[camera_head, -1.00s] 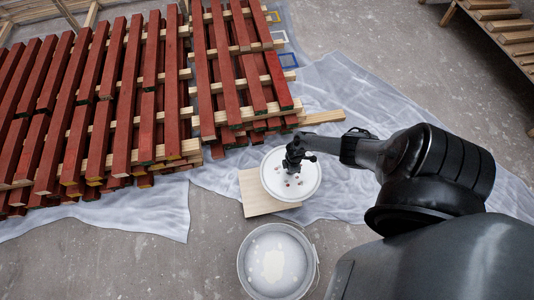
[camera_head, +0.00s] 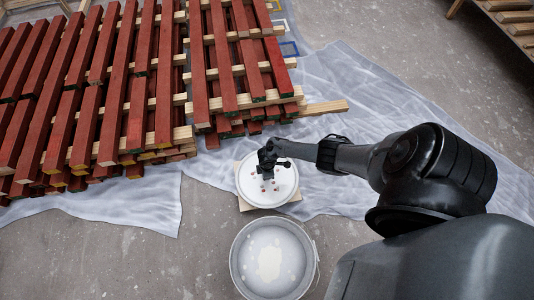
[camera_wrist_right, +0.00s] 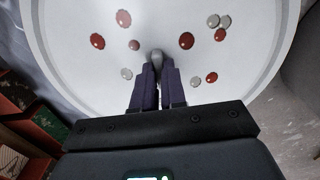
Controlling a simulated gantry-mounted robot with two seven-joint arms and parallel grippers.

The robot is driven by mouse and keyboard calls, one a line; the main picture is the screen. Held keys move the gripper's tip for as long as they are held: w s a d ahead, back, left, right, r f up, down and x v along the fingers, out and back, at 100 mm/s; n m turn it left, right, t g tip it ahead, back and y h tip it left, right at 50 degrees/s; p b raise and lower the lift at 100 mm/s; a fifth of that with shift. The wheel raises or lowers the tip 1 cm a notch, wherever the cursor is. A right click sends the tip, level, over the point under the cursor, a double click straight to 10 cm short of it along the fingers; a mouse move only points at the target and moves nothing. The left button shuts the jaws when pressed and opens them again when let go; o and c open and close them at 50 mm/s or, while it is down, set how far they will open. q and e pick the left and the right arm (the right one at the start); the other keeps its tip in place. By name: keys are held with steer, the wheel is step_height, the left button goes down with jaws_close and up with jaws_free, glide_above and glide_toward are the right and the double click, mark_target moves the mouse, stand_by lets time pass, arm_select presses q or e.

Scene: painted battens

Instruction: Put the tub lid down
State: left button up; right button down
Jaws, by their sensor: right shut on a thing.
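The tub lid (camera_head: 285,190) is a round white disc with red and grey spots. In the head view it covers most of a pale wooden board (camera_head: 293,203). Whether it touches the board or hangs above it I cannot tell. My right gripper (camera_head: 266,172) is over the lid's middle. In the right wrist view the gripper (camera_wrist_right: 157,88) is shut on a small grey knob (camera_wrist_right: 155,57) at the centre of the lid (camera_wrist_right: 90,75). My left gripper is not in view.
An open tub (camera_head: 240,262) with pale contents stands on the concrete in front of the board. Stacked red battens (camera_head: 165,90) fill the left and back. A translucent sheet (camera_head: 370,95) lies on the floor. Bare concrete is free left of the tub.

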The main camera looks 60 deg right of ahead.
steer(key=shift+w+f, duration=0.15)
steer(key=shift+f, duration=0.1)
step_height(320, 180, down, 3)
steer(key=b, duration=0.3)
steer(key=shift+w, duration=0.1)
steer(key=shift+f+b, duration=0.3)
steer(key=shift+b, duration=0.1)
steer(key=shift+s, duration=0.2)
steer(key=shift+r, duration=0.1)
steer(key=shift+w, duration=0.2)
steer(key=c, duration=1.2)
jaws_free()
steer(key=shift+s+f, duration=0.15)
steer(key=shift+f, duration=0.05)
steer(key=shift+r, duration=0.2)
